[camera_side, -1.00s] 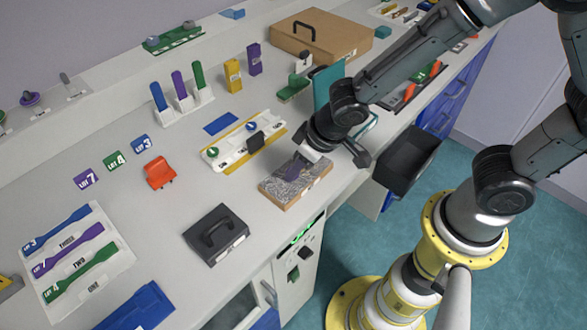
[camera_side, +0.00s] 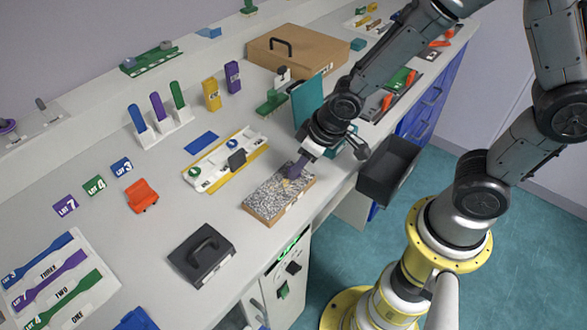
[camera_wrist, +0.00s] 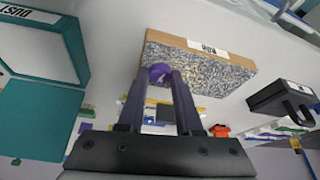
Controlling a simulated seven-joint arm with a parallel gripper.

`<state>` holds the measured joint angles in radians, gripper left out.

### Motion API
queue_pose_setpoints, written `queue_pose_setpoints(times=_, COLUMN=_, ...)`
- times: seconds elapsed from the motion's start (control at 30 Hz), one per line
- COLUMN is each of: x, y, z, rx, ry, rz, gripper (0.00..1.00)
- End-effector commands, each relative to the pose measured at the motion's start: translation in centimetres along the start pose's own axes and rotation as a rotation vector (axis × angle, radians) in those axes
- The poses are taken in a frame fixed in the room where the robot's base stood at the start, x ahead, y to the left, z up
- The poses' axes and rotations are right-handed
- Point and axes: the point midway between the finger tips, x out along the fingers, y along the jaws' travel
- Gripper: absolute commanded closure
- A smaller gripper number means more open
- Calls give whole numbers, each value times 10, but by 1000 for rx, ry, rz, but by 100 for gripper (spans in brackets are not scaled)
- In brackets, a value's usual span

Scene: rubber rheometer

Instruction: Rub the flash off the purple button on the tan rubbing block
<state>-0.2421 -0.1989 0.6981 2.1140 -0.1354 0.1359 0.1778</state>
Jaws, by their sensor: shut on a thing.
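The rubbing block (camera_side: 262,216) has tan sides and a speckled grey top and lies on the bench in the side view. In the wrist view the block (camera_wrist: 174,40) fills the upper middle, its speckled face toward me. My gripper (camera_side: 291,176) points down over the block's far right part. In the wrist view my gripper (camera_wrist: 160,82) is shut on the purple button (camera_wrist: 160,71), held at the fingertips. The button overlaps the lower left edge of the speckled face there. I cannot tell whether it touches the block. The fingers hide most of it in the side view.
A white and yellow fixture (camera_side: 222,168) lies left of the block. A dark case with a handle (camera_side: 202,252) sits nearer the camera. A teal panel (camera_side: 308,100) stands behind my gripper, and a dark open bin (camera_side: 388,172) is to its right.

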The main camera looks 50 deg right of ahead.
Motion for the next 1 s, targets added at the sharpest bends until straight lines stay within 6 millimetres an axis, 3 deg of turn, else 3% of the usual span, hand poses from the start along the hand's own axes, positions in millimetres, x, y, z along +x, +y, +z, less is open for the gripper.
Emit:
queue_pose_setpoints(times=0.17, x=2, y=0, z=6, rx=-3, ry=-17, rz=1, gripper=100)
queue_pose_setpoints(times=1.0, x=2, y=-54, z=-10, rx=-4, ry=-1, rz=-1, gripper=100)
